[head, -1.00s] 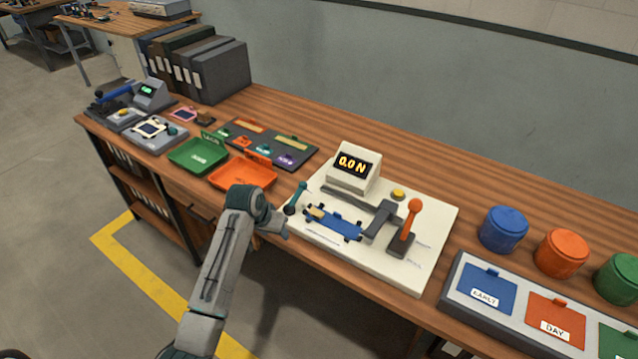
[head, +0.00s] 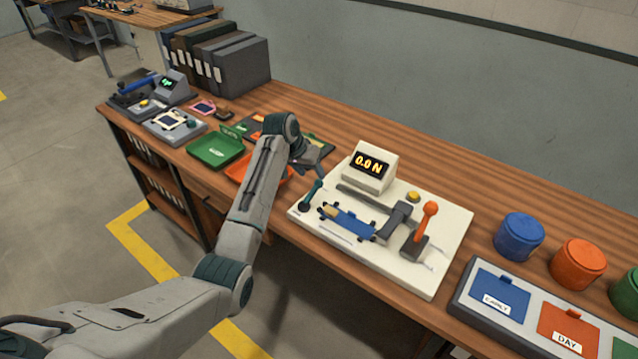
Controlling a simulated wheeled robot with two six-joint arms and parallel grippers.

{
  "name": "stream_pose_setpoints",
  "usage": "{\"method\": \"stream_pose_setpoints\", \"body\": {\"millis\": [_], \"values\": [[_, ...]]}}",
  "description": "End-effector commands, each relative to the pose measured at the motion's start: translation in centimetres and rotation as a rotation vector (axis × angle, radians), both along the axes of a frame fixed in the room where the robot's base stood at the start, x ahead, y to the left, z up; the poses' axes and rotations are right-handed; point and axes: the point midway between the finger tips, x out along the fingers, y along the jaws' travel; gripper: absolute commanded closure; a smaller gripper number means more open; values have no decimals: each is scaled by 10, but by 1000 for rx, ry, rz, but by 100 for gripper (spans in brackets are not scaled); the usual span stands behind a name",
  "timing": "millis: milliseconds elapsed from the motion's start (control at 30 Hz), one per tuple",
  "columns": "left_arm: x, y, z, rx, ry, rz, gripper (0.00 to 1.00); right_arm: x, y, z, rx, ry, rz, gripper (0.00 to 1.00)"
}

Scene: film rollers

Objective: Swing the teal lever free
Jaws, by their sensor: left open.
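The teal lever (head: 311,194) stands at the left edge of the white test board (head: 420,281), tilted, with its dark pivot end at the lower left. My left gripper (head: 318,166) is open, just above and behind the lever's upper end, coming in from the left. I cannot tell whether it touches the lever. A blue roller piece (head: 348,222) lies on the board right of the lever. The orange lever (head: 426,222) stands upright at the board's right. The display (head: 368,166) reads 0.0 N. My right gripper is not in view.
An orange tray (head: 236,172), partly hidden by my left arm, and a green tray (head: 215,152) are left of the board. Blue (head: 519,238) and orange (head: 578,265) lidded pots stand at the right, behind a labelled panel (head: 461,292). Dark binders (head: 240,66) stand at the back left.

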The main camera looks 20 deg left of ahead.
Motion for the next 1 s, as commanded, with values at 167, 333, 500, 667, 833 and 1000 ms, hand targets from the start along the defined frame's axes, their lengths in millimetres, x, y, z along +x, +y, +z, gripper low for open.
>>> {"method": "stream_pose_setpoints", "body": {"millis": [167,333,500,667,833,1000], "values": [[12,-9,-32,-2,3,0,52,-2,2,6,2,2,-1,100],[21,-15,-56,0,3,-1,52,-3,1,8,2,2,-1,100],[26,-18,-68,0,0,0,52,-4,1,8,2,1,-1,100],[27,-18,-71,0,0,0,52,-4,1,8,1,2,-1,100],[27,-18,-71,0,0,0,52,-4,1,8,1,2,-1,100],[27,-18,-71,0,0,0,83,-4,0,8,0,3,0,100]]}}
